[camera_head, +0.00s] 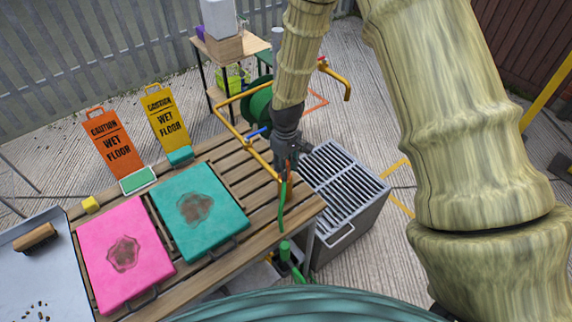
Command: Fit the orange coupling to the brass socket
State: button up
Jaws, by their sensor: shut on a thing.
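My gripper (288,165) is dark and points down over the right end of the slatted wooden table. It is shut on a small orange piece, the orange coupling (289,177), mostly hidden by the fingers. A green hose (282,207) hangs just below it. A brass-yellow pipe (262,163) with a blue lever (256,132) runs beside my gripper, its lower end close to the fingers. I cannot make out the brass socket clearly, or whether the coupling touches the pipe.
Pink (122,250) and teal (197,208) stained pads lie on the wooden table (232,270). Two wet-floor signs (113,144) stand behind. A grey grated box (343,185) is right of my gripper. A green reel (260,107) and bent yellow pipe (337,77) are beyond.

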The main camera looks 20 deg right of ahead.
jog(key=o, duration=1)
notch_tip(320, 180, up, 12)
jog(key=shift+f, duration=0.1)
